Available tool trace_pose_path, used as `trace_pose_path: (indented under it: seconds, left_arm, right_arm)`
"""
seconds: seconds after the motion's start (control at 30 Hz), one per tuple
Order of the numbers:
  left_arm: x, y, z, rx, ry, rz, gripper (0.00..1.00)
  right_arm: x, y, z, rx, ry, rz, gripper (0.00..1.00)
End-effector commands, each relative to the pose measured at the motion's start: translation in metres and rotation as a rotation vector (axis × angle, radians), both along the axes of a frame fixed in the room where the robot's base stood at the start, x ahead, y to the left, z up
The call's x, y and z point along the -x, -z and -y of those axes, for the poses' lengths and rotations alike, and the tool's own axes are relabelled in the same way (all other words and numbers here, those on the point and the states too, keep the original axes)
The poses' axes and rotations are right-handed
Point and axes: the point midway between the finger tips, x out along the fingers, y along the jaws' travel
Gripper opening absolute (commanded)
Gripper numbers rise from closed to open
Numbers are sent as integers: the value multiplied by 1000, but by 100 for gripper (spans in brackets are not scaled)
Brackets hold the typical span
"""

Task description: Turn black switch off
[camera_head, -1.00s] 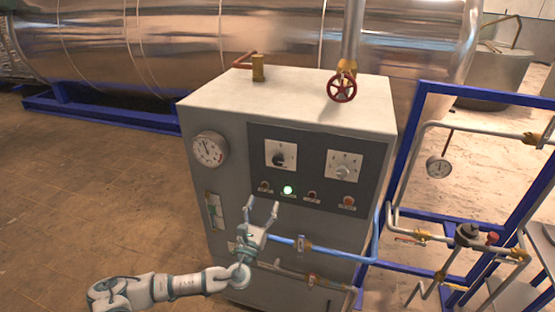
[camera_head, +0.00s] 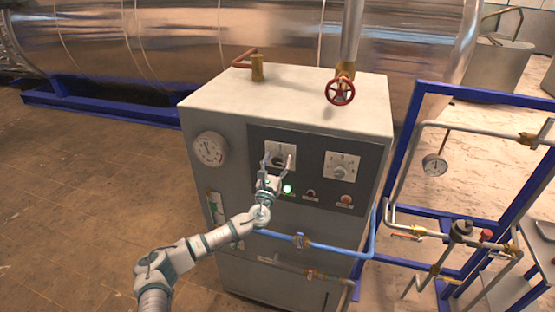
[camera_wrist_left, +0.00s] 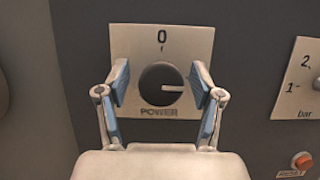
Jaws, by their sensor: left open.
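The black switch (camera_wrist_left: 161,84) is a round knob on a pale plate marked 0 at the top and POWER below. In the left wrist view its white mark points right. In the head view the switch plate (camera_head: 281,148) is at the upper left of the dark panel, with the knob partly covered. My left gripper (camera_head: 277,160) is in front of the plate, its fingers spread. In the left wrist view the open left gripper (camera_wrist_left: 160,85) has one finger on each side of the knob, apart from it. My right gripper is not in view.
A second plate with a light knob (camera_head: 341,168) is on the right of the panel. A lit green light (camera_head: 287,188) and an orange button (camera_head: 346,200) lie below. A blue pipe (camera_head: 320,245) crosses the cabinet front. A red valve wheel (camera_head: 340,91) is above.

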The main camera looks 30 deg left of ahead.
Motion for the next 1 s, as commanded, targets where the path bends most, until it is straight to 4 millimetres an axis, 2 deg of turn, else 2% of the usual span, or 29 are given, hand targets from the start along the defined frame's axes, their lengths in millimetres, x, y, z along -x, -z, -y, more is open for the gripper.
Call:
trace_pose_path:
  seconds: [0.2,0.23,0.4,0.47,0.77,1.0]
  left_arm:
    - [-1,0,0,0,0,0,67]
    - [-1,0,0,0,0,0,64]
    - [-1,0,0,0,0,0,22]
    - [-1,0,0,0,0,0,8]
    - [0,0,-1,27,-2,6,7]
    - [0,1,-1,146,0,36,7]
  right_arm:
    - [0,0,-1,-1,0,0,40]
    - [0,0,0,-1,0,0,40]
    - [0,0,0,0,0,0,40]
    - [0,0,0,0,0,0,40]
    - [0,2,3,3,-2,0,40]
    - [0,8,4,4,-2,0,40]
